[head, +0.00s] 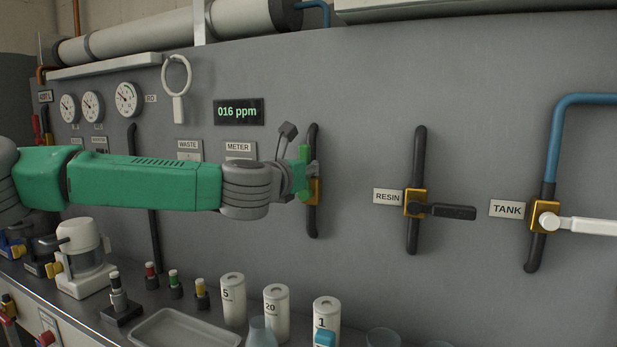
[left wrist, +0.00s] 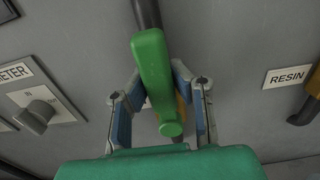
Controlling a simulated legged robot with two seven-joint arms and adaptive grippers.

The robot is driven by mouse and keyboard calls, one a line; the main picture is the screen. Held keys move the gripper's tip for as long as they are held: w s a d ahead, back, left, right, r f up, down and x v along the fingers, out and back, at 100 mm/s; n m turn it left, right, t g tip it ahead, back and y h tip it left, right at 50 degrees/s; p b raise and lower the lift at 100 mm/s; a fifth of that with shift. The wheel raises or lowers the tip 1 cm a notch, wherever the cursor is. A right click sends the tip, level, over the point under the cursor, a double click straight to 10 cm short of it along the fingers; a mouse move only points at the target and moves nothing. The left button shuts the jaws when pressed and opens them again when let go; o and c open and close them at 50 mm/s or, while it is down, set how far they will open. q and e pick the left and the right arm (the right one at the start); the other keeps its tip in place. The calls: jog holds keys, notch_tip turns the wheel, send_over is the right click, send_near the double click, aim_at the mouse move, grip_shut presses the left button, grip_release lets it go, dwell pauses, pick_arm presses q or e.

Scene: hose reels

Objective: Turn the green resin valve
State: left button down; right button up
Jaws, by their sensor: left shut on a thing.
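A valve with a green lever (head: 304,153) sits on a black vertical pipe on the grey panel. The lever stands nearly upright along the pipe, over a brass body (head: 316,190). In the left wrist view the green lever (left wrist: 153,75) runs between the two fingers, and its round hub shows low. My left gripper (head: 298,168) is shut on this lever; in the left wrist view its blue-padded fingers (left wrist: 160,100) flank it. A label behind the lever is mostly hidden. The RESIN label (head: 388,197) stands beside another valve, with a black lever (head: 445,211) pointing right.
A TANK valve with a white lever (head: 585,225) is at the right. A METER knob (left wrist: 42,112) is left of the gripper. White bottles (head: 276,312), a tray (head: 185,330) and glassware stand on the bench below.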

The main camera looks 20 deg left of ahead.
pick_arm(q)
jog(key=shift+a+r, duration=0.15)
jog(key=shift+r, duration=0.6)
jog(key=c, duration=1.4)
grip_release()
jog(key=shift+s, duration=0.1)
jog(key=shift+o, duration=0.2)
jog(key=shift+s+r, duration=0.1)
jog(key=shift+s, duration=0.15)
jog(key=shift+w+f, duration=0.15)
jog(key=shift+f, duration=0.25)
jog(key=shift+s, duration=0.25)
jog(key=s, duration=1.1)
jog(key=shift+s+a, duration=0.3)
